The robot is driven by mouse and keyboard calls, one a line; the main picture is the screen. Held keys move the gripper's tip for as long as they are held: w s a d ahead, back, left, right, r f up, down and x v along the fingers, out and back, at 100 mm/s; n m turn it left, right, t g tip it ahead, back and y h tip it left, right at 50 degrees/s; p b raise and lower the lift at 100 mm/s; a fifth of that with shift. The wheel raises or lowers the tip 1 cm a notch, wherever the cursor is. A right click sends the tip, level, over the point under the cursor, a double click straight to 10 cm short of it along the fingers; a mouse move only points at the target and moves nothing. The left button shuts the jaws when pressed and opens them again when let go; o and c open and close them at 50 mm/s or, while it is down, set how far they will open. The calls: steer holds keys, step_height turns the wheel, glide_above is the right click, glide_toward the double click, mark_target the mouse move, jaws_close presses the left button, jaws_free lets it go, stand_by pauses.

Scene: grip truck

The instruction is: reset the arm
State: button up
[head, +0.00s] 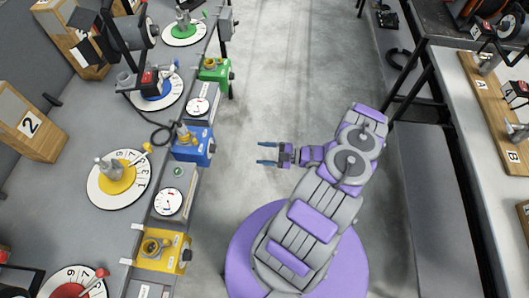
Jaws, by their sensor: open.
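My gripper (267,153) is in the head view near the middle of the picture, over bare grey floor. Its two bluish fingers point left, apart from each other, with nothing between them. My purple and grey arm is bent: it rises from the round purple base at the bottom, folds at an elbow on the right, and comes back left to the gripper. The gripper is a little right of the left bench's edge and touches nothing.
The left bench carries a blue box (192,146), a yellow box (163,252), a green box (214,69), and round dials, one with a yellow centre (118,178). A right bench (462,85) holds wooden boards. The floor (290,60) between is clear.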

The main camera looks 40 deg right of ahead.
stand_by(0.4)
steer(key=w+d+r+m+g+h, duration=0.2)
steer(key=w+d+r+h, duration=0.3)
steer(key=w+d, duration=0.25)
steer(key=w+d+r+m+g+h, duration=0.1)
steer(key=w+d+r+g+h, duration=0.25)
steer(key=w+d+h, duration=0.35)
steer(key=a+r+m+g+h, duration=0.35)
steer(key=r+m, duration=0.25)
steer(key=r, duration=1.2)
steer(key=s+a+r+m+g, duration=0.1)
steer(key=s+a+r+m, duration=0.1)
steer(key=s+a+r, duration=0.45)
steer(key=s+a+r+m+g, duration=0.2)
steer(key=s+a+m, duration=0.15)
steer(key=a, duration=0.55)
steer(key=s+a+r+g+y, duration=0.1)
steer(key=s+a+g+y, duration=0.1)
steer(key=s+a, duration=0.8)
steer(key=s+a+r+m+g+y, duration=0.1)
steer(key=s+a+r+g+y, duration=0.1)
steer(key=s+a, duration=0.9)
steer(key=shift+s+r, duration=0.25)
steer(key=shift+s, duration=0.8)
